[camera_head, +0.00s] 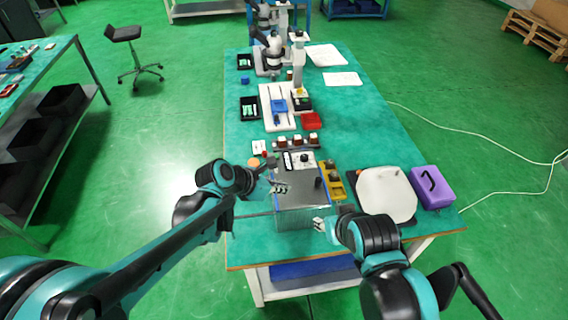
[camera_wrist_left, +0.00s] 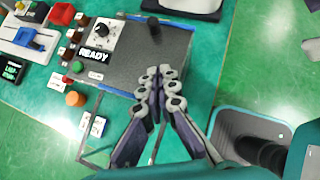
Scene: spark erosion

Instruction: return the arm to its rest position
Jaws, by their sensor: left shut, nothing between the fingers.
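My left arm (camera_head: 150,256) reaches in from the left, and my left gripper (camera_head: 279,187) is above the left part of a grey box-shaped machine (camera_head: 303,188). The left wrist view shows the same gripper (camera_wrist_left: 159,80) shut with nothing between its fingers, in front of the grey machine (camera_wrist_left: 152,62). I cannot tell whether it touches the box. My right gripper (camera_head: 321,224) is small, at the machine's front right corner; its fingers are too small to judge.
The machine's panel has a dial (camera_wrist_left: 103,30) and a READY display (camera_wrist_left: 94,55). An orange knob (camera_wrist_left: 75,99) is beside it. A yellow tray (camera_head: 332,184), white plate (camera_head: 386,194) and purple box (camera_head: 432,186) stand to the right.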

